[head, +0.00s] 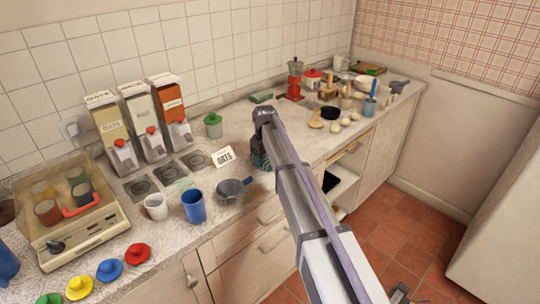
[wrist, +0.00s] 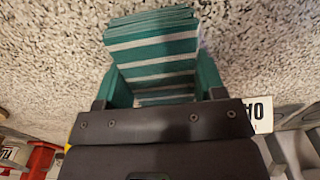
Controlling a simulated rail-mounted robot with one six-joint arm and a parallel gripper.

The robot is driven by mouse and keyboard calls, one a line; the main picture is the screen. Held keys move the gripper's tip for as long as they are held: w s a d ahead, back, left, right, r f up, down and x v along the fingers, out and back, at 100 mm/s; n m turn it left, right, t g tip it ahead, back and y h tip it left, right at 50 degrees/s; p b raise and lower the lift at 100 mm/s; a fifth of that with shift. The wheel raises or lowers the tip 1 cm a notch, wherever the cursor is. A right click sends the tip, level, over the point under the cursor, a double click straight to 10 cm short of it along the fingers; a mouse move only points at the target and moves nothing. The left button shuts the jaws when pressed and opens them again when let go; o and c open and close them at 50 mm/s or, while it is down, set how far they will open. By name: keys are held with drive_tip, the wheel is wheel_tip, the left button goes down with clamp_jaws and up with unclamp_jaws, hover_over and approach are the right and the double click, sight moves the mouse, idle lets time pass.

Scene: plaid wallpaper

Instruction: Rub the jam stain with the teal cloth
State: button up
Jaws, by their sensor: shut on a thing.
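The teal cloth (wrist: 152,50), folded in layers with white stripes, is between the fingers of my gripper (wrist: 160,88) in the wrist view. My gripper is shut on it, just over or on the speckled counter; I cannot tell whether the cloth touches the surface. In the head view my gripper (head: 262,160) is low over the counter, right of the OATS card (head: 223,156), and my arm hides much of that area. I see no jam stain in either view; it may be hidden behind my arm or under the cloth.
A small dark pan (head: 232,188), a blue cup (head: 193,206) and a white cup (head: 156,206) stand left of my gripper. Cereal dispensers (head: 145,120) line the wall.

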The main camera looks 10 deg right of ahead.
sight(254, 169)
drive_tip(key=shift+s+a, duration=0.8)
drive_tip(key=shift+a, duration=0.35)
drive_tip(key=shift+s+a, duration=0.75)
drive_tip(key=shift+a, duration=0.35)
drive_tip(key=shift+f, duration=0.15)
drive_tip(key=w+d, duration=0.2)
drive_tip(key=shift+d, duration=0.4)
drive_tip(key=shift+w+d, duration=0.8)
drive_tip(key=shift+d, duration=0.4)
drive_tip(key=shift+w+d, duration=0.8)
drive_tip(key=shift+d, duration=0.45)
drive_tip(key=shift+w+d, duration=0.8)
drive_tip(key=shift+d, duration=0.4)
wheel_tip(254, 169, up, 6)
drive_tip(key=p, duration=0.5)
drive_tip(key=shift+p, duration=0.4)
